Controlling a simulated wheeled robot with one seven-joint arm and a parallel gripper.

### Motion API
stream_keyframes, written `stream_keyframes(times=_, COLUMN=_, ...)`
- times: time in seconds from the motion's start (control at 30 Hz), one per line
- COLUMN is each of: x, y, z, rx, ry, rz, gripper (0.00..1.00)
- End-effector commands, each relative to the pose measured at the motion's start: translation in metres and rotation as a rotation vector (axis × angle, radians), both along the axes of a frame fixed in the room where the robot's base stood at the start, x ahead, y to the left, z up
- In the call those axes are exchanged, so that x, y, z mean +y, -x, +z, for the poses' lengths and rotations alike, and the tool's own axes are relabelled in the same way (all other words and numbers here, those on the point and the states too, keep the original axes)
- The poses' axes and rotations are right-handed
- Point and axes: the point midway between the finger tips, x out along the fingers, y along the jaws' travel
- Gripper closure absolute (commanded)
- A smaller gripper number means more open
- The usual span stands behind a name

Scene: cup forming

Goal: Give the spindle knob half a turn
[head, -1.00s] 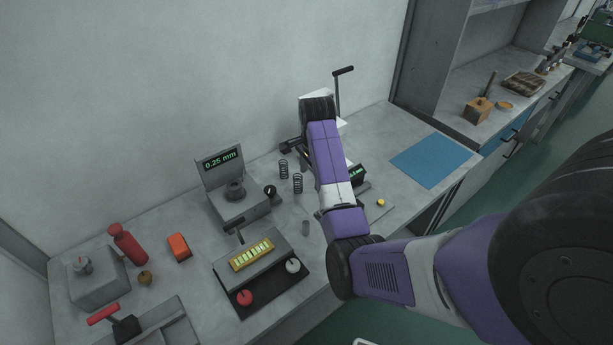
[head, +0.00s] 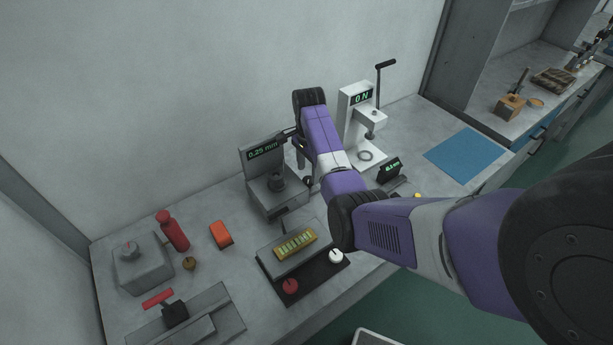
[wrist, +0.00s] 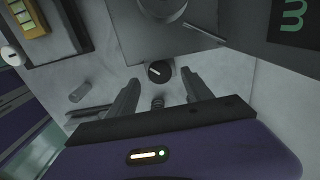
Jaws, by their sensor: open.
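The spindle knob (wrist: 159,71) is black and round with a white line. It is on the right side of the grey gauge (head: 275,199) that reads 0.25 mm; in the head view the knob (head: 308,181) shows beside my arm. My gripper (wrist: 161,80) is open and empty. In the wrist view its two fingers stand on either side of the knob, and the knob shows between and just beyond the fingertips. I cannot tell whether either finger touches it. In the head view my arm partly covers the gripper (head: 298,146).
A white press (head: 349,105) reading 0 N stands to the right. A plate with a gold block (head: 295,244) and red and white buttons lies in front of the gauge. The blue mat (head: 463,154) is clear.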

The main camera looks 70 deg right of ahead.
Motion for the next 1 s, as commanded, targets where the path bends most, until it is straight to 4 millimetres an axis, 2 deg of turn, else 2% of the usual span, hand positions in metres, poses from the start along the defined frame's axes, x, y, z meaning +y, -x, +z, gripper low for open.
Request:
stream_keyframes(times=0.1, x=0.001, y=0.001, z=-0.017, rx=0.001, ry=-0.002, rz=0.000, gripper=0.41)
stream_keyframes(times=0.23, x=0.000, y=0.001, z=-0.030, rx=0.000, ry=-0.002, rz=0.000, gripper=0.41)
stream_keyframes(times=0.6, x=0.000, y=0.000, z=-0.036, rx=-0.001, ry=0.000, rz=-0.001, gripper=0.41)
stream_keyframes(times=0.9, x=0.000, y=0.000, z=-0.036, rx=-0.001, ry=0.000, rz=-0.001, gripper=1.00)
stream_keyframes(times=1.0, x=0.000, y=0.000, z=-0.036, rx=-0.001, ry=0.000, rz=0.005, gripper=1.00)
